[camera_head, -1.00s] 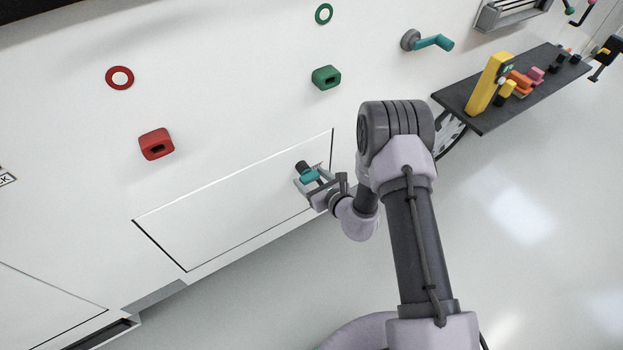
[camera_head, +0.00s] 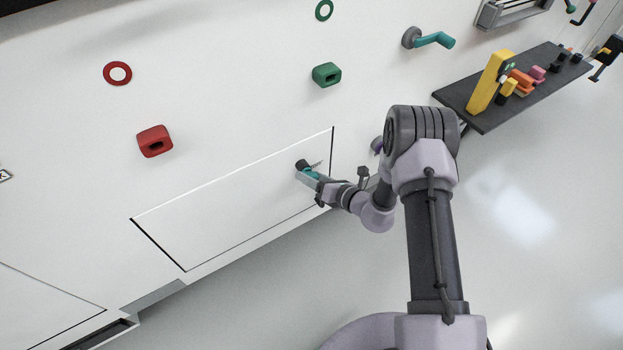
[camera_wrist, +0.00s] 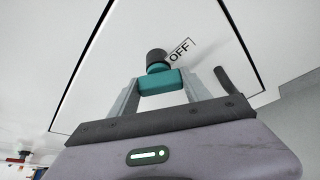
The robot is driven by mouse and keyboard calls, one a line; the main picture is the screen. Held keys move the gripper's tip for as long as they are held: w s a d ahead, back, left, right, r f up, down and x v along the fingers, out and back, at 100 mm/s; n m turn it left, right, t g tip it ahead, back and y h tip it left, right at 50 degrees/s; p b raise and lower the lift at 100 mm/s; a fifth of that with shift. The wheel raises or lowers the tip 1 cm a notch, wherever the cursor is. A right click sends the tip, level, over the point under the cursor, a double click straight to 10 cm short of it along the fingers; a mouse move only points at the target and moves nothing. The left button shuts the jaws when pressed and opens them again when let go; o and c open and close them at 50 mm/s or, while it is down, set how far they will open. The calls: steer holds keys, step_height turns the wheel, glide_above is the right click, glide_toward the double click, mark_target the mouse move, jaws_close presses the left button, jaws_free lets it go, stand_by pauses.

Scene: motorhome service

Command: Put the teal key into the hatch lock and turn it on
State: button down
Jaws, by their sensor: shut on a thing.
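The teal key (camera_head: 311,174) is between the fingers of my gripper (camera_head: 314,178), which is shut on it. In the wrist view the teal key (camera_wrist: 160,84) spans the gap between both fingers of my gripper (camera_wrist: 161,90). Its front end meets the dark round hatch lock (camera_wrist: 156,57), also seen in the head view (camera_head: 302,164). I cannot tell how deep the key sits. The lock is near the right end of the white hatch (camera_head: 215,210). An OFF label (camera_wrist: 180,50) shows beside the lock.
A red holder (camera_head: 155,141) and a green holder (camera_head: 326,75) stick out from the wall above the hatch. A teal-handled lever (camera_head: 434,41) is farther right. A dark shelf (camera_head: 483,124) carries a yellow device (camera_head: 490,82) and small coloured parts. The floor at right is clear.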

steer(key=shift+d+f+m+y+b, duration=0.1)
steer(key=shift+f+m+y+b, duration=0.1)
steer(key=shift+m+y+b, duration=0.7)
steer(key=shift+m+b, duration=0.35)
steer(key=shift+m, duration=0.45)
steer(key=shift+r+m+y+b, duration=0.15)
steer(key=shift+m+y+b, duration=0.45)
steer(key=shift+m, duration=0.4)
steer(key=shift+c, duration=2.1)
jaws_free()
steer(key=shift+g, duration=0.3)
